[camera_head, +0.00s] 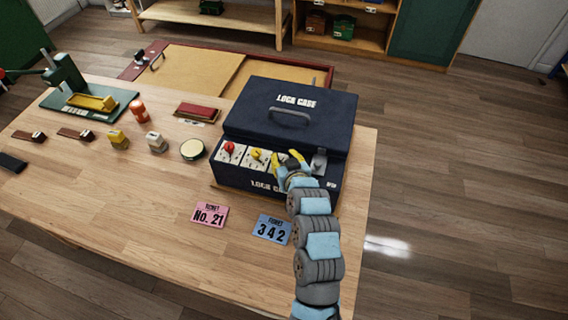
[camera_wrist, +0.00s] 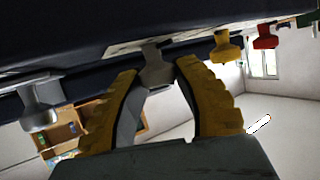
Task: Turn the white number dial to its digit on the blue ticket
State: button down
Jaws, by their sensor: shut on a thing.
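The dark blue lock case (camera_head: 232,177) stands on the workbench. Its front panel carries a red dial (camera_head: 229,148), a yellow dial (camera_head: 256,154) and the white number dial (camera_wrist: 156,76). In the head view my gripper (camera_head: 287,161) covers the white dial, so its digit cannot be read. In the wrist view my gripper (camera_wrist: 157,69) has its two yellow fingers shut on the white knob, one on each side. The blue ticket (camera_head: 272,229) lies flat in front of the case and reads 3 4 2.
A pink ticket (camera_head: 209,215) reading No. 21 lies left of the blue one. Several stamps, a round tin (camera_head: 192,150) and a green press (camera_head: 64,78) stand farther left.

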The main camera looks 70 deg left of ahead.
jog(key=shift+f+n+g+b, duration=0.2)
jog(key=shift+n+g+b, duration=0.1)
jog(key=shift+b, duration=0.55)
jog(key=c, duration=0.8)
grip_release()
jog(key=shift+d, duration=0.1)
jog(key=shift+r, duration=0.1)
jog(key=shift+d, duration=0.1)
jog(key=shift+v, duration=5.9)
